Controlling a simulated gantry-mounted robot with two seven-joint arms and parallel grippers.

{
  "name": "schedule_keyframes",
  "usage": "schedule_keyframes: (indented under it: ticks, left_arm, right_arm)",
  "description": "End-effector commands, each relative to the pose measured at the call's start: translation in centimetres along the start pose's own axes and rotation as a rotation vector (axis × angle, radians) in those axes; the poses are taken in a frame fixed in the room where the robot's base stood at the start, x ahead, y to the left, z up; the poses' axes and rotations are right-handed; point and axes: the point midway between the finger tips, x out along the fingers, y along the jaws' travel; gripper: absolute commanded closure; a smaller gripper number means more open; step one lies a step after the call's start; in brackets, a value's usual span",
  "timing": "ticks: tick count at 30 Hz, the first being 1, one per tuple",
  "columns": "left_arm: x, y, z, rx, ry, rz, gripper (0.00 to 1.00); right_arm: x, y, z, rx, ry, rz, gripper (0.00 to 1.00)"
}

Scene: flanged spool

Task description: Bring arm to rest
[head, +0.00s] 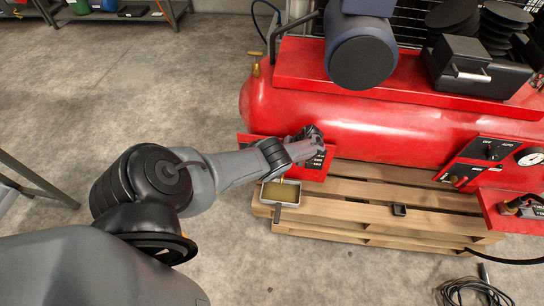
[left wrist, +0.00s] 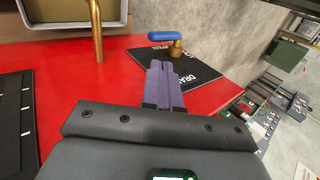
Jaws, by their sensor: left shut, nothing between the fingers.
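My left gripper (head: 312,140) reaches in from the left to the front of the red compressor (head: 400,130). In the left wrist view its purple-grey fingers (left wrist: 162,72) are together, with nothing between them. A small valve with a blue lever (left wrist: 170,37) and brass stem stands just beyond the fingertips. A narrow gap seems to separate them, though depth is hard to judge. The valve sits by a black label plate (left wrist: 195,75) with white lettering on a red panel (left wrist: 90,85). In the head view my gripper hides the valve. My right gripper is not in view.
A shallow pan (head: 269,202) with brownish contents sits on the wooden pallet (head: 350,215), below a brass pipe (left wrist: 97,30). A small black block (head: 399,210) lies on the pallet. A coiled cable (head: 470,290) lies at lower right. Concrete floor (head: 130,70) at left is clear.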

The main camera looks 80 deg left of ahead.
Motion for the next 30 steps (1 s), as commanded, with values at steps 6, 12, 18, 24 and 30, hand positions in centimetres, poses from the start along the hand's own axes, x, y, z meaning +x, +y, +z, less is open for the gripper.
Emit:
schedule_keyframes:
  ticks: [6, 12, 18, 24, 30]
  left_arm:
    - [-1.4, 0.5, 0.0, 0.0, 0.0, 0.0, 1.0]
    - [-1.9, 1.5, 0.1, 0.038, 0.031, 0.014, 1.0]
    - [-3.3, 4.6, 1.7, 0.183, 0.132, 0.068, 1.0]
    - [-5.8, 8.5, 7.3, 0.432, 0.272, 0.164, 1.0]
    - [-8.9, 10.0, 15.9, 0.682, 0.391, 0.278, 1.0]
  right_arm:
    - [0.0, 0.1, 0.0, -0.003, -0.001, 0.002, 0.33]
    - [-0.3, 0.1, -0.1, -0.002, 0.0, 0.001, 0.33]
    - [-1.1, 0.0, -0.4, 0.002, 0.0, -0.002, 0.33]
    - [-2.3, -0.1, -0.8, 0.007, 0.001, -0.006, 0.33]
    - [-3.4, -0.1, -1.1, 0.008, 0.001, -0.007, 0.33]
